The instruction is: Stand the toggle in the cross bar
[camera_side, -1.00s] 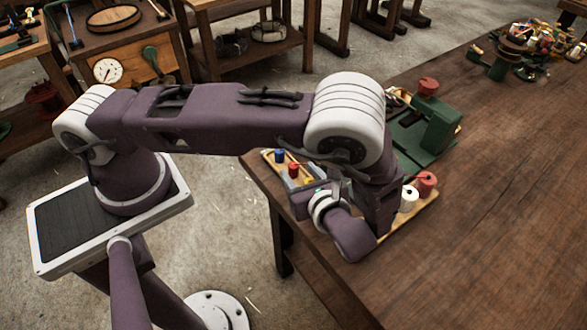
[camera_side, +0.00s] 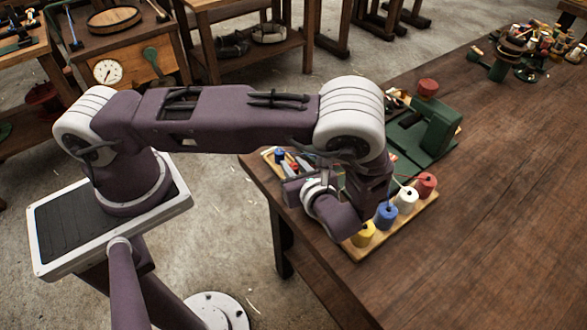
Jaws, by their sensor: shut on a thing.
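My gripper (camera_side: 292,188) is low over the left end of the bench, just left of my wrist. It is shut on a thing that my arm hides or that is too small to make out. I cannot pick out the toggle or the cross bar for certain. Near the gripper, a light wooden tray (camera_side: 267,155) shows with a small blue piece (camera_side: 280,155) on it and a red piece partly hidden beside it. A green cast stand (camera_side: 428,130) is behind my wrist, with a red spool (camera_side: 428,87) near its top.
A wooden board (camera_side: 358,252) in front of my wrist bears a yellow spool (camera_side: 363,234), a blue spool (camera_side: 386,215), a white spool (camera_side: 406,200) and a red spool (camera_side: 425,184). Cluttered gear stands at the far right. The bench (camera_side: 500,200) is clear at right.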

